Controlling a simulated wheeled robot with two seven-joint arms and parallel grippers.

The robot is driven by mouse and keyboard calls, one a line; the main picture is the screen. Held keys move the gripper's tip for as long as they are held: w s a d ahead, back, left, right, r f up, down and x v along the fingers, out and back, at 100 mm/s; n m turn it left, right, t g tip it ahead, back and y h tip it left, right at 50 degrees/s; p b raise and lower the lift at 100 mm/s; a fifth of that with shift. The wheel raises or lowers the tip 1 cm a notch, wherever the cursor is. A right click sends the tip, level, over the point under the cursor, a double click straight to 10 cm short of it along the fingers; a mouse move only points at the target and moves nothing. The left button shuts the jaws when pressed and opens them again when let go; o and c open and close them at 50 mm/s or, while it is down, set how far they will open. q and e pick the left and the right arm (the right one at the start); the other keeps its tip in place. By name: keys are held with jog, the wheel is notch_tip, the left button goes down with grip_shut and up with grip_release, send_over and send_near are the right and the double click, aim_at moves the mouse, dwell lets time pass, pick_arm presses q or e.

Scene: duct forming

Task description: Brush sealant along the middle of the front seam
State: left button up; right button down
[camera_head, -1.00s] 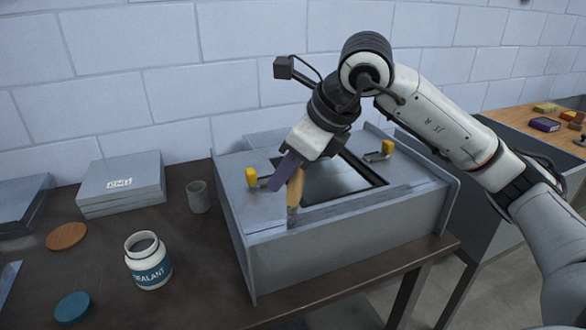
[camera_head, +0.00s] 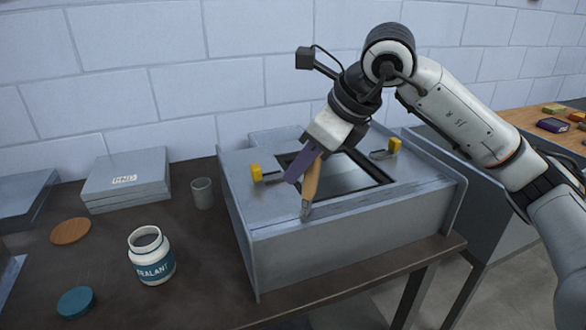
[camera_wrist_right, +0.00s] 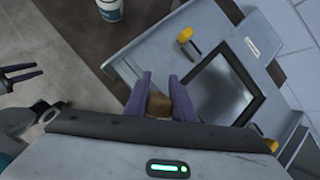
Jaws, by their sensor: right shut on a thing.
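My right gripper (camera_head: 306,166) is shut on the brush (camera_head: 311,181), holding its wooden handle tilted with the bristles down. The bristle tip is at the front top edge of the grey duct box (camera_head: 350,238), left of the middle of the front seam (camera_head: 375,198); I cannot tell whether it touches. In the right wrist view the brush handle (camera_wrist_right: 158,104) sits between the purple fingers. The white sealant jar (camera_head: 152,258) stands open on the table, left of the box. My left gripper (camera_wrist_right: 22,73) shows at the left edge of the right wrist view, fingers apart and empty.
Yellow-handled clamps (camera_head: 256,173) (camera_head: 394,146) sit on the box top around a dark opening. A grey cup (camera_head: 202,192), a teal lid (camera_head: 76,302), a wooden disc (camera_head: 71,231) and stacked grey boxes (camera_head: 125,182) are on the table (camera_head: 110,260).

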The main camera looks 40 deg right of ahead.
jog(key=shift+s+d+f, duration=0.15)
jog(key=shift+d+f, duration=0.05)
jog(key=shift+d, duration=0.35)
jog(key=d, duration=0.1)
jog(key=s+d+b, duration=0.1)
jog(key=d, duration=0.1)
dwell(0.3)
jog(key=shift+r, duration=0.1)
jog(key=shift+d+b, duration=0.1)
jog(key=shift+b, duration=0.2)
jog(key=d, duration=0.2)
jog(key=shift+s+d+r+b, duration=0.15)
jog(key=shift+d+r+b, duration=0.05)
jog(key=shift+d+b, duration=0.2)
jog(key=shift+a, duration=0.1)
